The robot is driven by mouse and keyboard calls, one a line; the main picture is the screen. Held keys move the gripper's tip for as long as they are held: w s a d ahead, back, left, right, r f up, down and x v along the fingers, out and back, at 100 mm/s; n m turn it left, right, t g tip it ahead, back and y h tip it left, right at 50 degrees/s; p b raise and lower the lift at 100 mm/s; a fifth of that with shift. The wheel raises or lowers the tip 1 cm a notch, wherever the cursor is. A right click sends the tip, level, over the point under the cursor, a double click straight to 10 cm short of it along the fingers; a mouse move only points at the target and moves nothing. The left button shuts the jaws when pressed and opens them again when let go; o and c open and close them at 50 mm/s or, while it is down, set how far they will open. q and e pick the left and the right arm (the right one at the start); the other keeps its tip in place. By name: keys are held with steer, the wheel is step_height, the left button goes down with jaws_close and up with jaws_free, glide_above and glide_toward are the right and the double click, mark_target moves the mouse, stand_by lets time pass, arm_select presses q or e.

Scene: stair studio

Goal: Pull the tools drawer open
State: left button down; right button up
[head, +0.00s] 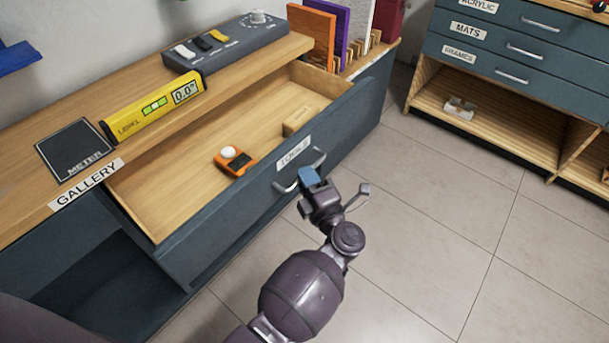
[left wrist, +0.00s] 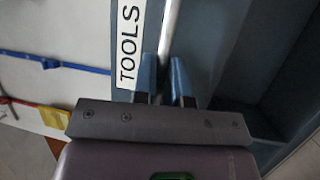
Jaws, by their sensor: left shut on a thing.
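The tools drawer (head: 222,232) stands pulled well out of the dark blue cabinet, with its wooden inside showing. Its front bears a white TOOLS label (head: 293,152), which also shows in the left wrist view (left wrist: 130,45). The bar handle (head: 320,158) is on the drawer front below the label. My left gripper (head: 309,178) is at this handle, shut on it. In the left wrist view, the blue fingers (left wrist: 165,80) sit on either side of the handle bar (left wrist: 169,32). Inside the drawer lie an orange device (head: 236,164) with a white knob and a small wooden box (head: 303,118).
On the cabinet top are a yellow level (head: 152,108), a black METER plate (head: 75,150) and a grey switch box (head: 225,42). Upright panels (head: 312,38) stand at the back. Tiled floor (head: 430,210) is clear before the drawer. Another drawer cabinet (head: 510,70) stands at right.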

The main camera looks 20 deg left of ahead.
arm_select(q)
steer(key=c, duration=1.2)
jaws_free()
steer(key=shift+o, duration=0.2)
steer(key=shift+s, duration=0.1)
arm_select(e)
steer(key=shift+f, duration=0.1)
